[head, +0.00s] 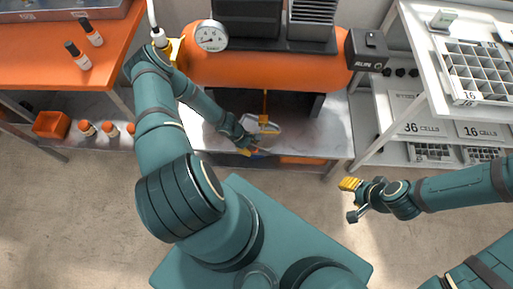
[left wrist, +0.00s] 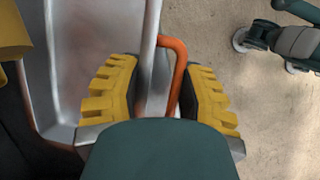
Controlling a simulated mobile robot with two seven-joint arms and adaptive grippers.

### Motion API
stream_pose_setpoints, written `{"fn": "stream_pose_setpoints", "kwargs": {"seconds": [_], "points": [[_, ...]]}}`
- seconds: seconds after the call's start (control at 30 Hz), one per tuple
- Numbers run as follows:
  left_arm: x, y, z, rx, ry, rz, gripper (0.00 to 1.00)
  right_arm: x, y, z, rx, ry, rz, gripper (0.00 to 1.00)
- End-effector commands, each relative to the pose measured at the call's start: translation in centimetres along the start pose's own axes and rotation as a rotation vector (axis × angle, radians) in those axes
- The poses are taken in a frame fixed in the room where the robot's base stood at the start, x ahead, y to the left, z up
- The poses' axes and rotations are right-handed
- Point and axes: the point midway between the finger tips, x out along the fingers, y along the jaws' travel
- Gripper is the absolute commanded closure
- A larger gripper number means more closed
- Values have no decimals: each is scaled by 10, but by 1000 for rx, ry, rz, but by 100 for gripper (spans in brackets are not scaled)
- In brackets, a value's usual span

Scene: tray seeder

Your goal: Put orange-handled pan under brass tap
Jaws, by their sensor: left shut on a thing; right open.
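The orange-handled pan shows in the left wrist view as a grey metal pan (left wrist: 85,50) with a raised rim and an orange loop handle (left wrist: 178,62). My left gripper (left wrist: 160,92) has its yellow fingers on either side of the handle and is shut on it. In the head view my left gripper (head: 250,150) is low over the metal shelf, and the pan is small and partly hidden there. The brass tap (head: 264,103) hangs below the orange tank, just beyond the gripper. My right gripper (head: 353,198) is open and empty, over the floor at the right.
The orange tank (head: 265,70) with a gauge (head: 211,36) sits above the metal shelf (head: 325,125). An orange bench (head: 45,55) with bottles stands left. A white rack (head: 425,60) with cell trays stands right. The floor in front is clear.

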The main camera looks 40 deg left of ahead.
Motion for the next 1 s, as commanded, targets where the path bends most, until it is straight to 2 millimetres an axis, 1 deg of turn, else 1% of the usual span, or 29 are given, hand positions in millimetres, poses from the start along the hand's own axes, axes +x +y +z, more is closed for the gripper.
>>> {"fn": "stream_pose_setpoints", "kwargs": {"seconds": [0.03, 0.17, 0.23, 0.3, 0.5, 0.63, 0.67, 0.7, 0.73, 1.0], "points": [[4, 2, 7, 2, -3, 0, 100, 2, 0, 0, 0, 1, 0, 53], [14, 10, 26, 3, -5, 0, 100, 4, 2, 0, 0, 2, 0, 53], [24, 8, 20, -2, -1, -1, 100, 10, 4, -1, -1, 4, 0, 53], [27, 7, 18, 0, -1, -1, 100, 11, 4, -1, 0, 5, 0, 53], [25, 8, 18, 1, -1, 0, 100, 10, 4, -1, -1, 5, 0, 53], [28, 7, 17, 2, -1, 0, 100, 10, 4, -1, -1, 5, 0, 53], [28, 7, 17, 1, -1, 0, 55, 10, 4, -1, -1, 5, 0, 53], [28, 7, 17, 1, -1, 0, 41, 10, 4, -1, -1, 5, 0, 53], [28, 7, 17, 1, -1, 0, 32, 10, 4, -1, -1, 5, 0, 53], [28, 7, 17, 0, -1, 0, 32, 10, 4, -1, -1, 5, 0, 53]]}}
